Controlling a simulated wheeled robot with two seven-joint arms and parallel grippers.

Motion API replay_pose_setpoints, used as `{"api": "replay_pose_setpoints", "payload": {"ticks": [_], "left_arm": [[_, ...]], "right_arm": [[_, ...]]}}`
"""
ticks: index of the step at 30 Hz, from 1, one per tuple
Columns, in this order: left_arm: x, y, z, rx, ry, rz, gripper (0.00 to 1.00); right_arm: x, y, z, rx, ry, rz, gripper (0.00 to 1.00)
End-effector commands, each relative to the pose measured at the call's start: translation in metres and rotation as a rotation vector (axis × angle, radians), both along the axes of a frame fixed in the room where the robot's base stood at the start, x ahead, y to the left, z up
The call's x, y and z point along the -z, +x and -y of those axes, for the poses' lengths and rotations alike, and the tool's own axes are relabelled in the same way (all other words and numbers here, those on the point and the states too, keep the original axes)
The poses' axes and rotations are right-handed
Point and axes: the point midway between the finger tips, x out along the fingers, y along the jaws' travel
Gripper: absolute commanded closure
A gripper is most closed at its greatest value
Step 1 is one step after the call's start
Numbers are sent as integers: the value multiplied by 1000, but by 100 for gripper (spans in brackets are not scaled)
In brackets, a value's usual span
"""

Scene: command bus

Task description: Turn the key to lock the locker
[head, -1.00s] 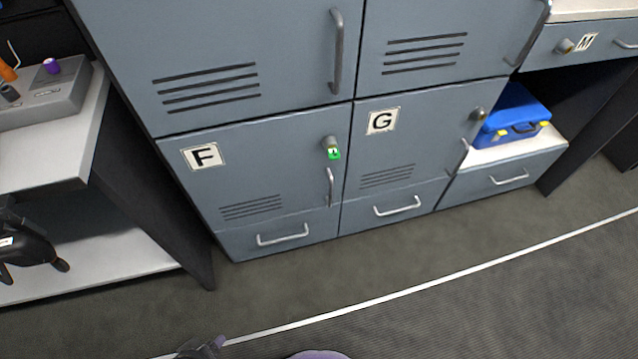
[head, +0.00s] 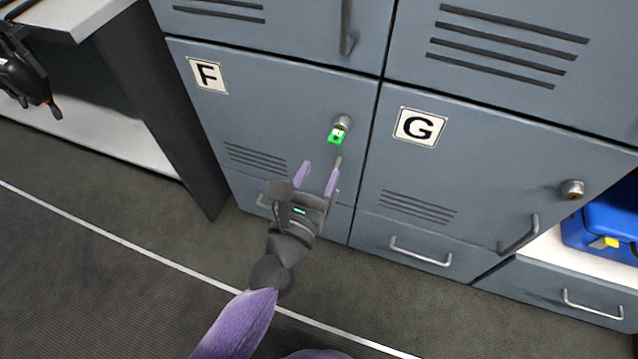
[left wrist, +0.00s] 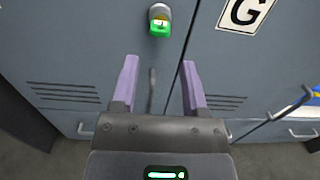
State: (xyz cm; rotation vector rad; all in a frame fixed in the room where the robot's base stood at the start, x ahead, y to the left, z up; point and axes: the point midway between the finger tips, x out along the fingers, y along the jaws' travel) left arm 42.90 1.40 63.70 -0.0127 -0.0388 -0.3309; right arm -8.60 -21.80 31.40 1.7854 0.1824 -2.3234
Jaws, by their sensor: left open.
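The grey-blue locker F (head: 235,125) is shut, with its letter plate at the upper left of the door. A key with a green tag (head: 336,136) sits in the round lock (head: 343,121) at the door's upper right. In the left wrist view the green-tagged key (left wrist: 159,28) shows above the fingers, near the top edge. My left gripper (head: 319,176) is open and empty, its purple fingers pointing up at the door just below the key, apart from it. The locker F handle is partly hidden behind the fingers. My right gripper is not in view.
Locker G (head: 440,175), with its own lock (head: 572,190) and handle, is shut to the right. A blue case (head: 605,225) lies on a shelf further right. A white-topped bench (head: 75,18) stands at the left. The floor before the lockers is clear.

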Motion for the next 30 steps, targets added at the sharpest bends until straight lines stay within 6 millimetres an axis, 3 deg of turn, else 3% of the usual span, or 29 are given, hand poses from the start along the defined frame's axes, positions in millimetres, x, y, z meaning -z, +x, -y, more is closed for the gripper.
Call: {"api": "replay_pose_setpoints", "payload": {"ticks": [15,29,30], "left_arm": [[1,64,22,1,5,-2,43],[-2,74,26,2,7,-2,43],[-2,74,26,2,7,-2,51]], "right_arm": [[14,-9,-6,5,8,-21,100],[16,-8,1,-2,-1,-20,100],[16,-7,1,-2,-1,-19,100]]}}
